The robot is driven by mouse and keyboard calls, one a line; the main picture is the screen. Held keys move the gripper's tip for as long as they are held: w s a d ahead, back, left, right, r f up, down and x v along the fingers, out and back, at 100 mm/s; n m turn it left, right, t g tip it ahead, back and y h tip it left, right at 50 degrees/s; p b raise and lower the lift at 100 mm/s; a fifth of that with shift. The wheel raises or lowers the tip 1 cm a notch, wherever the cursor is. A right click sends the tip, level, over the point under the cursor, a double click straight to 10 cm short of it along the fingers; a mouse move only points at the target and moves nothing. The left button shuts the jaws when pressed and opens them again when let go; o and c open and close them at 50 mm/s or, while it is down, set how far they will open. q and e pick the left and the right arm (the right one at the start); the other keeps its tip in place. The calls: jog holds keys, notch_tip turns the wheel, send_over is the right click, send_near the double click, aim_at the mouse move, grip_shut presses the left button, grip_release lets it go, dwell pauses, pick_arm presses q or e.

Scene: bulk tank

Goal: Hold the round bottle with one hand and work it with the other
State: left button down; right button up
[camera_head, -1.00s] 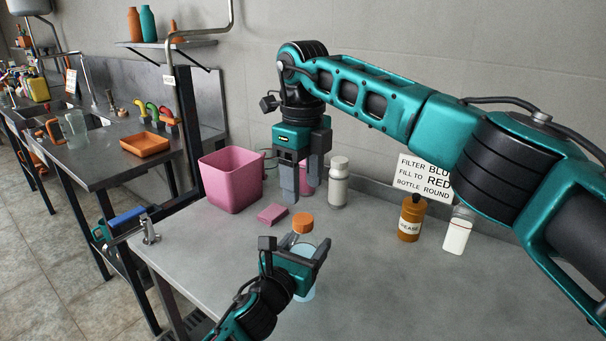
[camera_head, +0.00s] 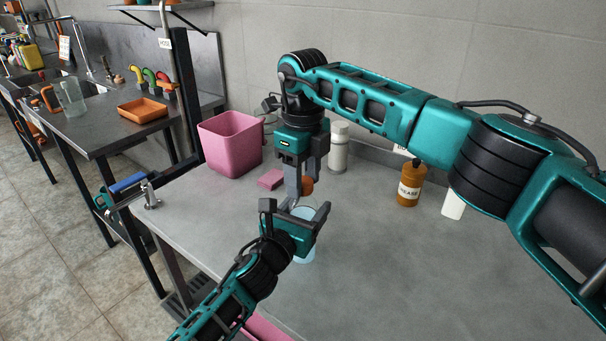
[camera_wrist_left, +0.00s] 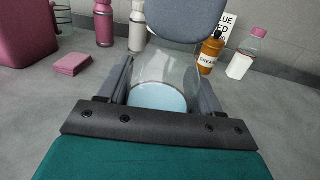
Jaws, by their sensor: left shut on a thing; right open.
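The round clear bottle (camera_head: 303,214) with pale blue liquid stands at the table's front part. My left gripper (camera_head: 310,222) is shut on its body. In the left wrist view the bottle (camera_wrist_left: 160,95) sits between the fingers. Its orange cap (camera_head: 307,184) shows in the head view, partly behind my right gripper. My right gripper (camera_head: 302,185) is open, pointing down, with its fingers beside the cap. I cannot tell whether they touch it. A blue-grey shape (camera_wrist_left: 186,14) hides the bottle's top in the left wrist view.
A partly hidden sign (camera_wrist_left: 230,25) leans there. The table's right side (camera_head: 400,270) is clear.

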grip_shut()
dwell(0.4)
jog(key=shift+o, duration=1.5)
grip_release()
notch_tip(320, 180, up, 12)
pick_arm(q)
jog(key=shift+c, duration=0.6)
grip_release()
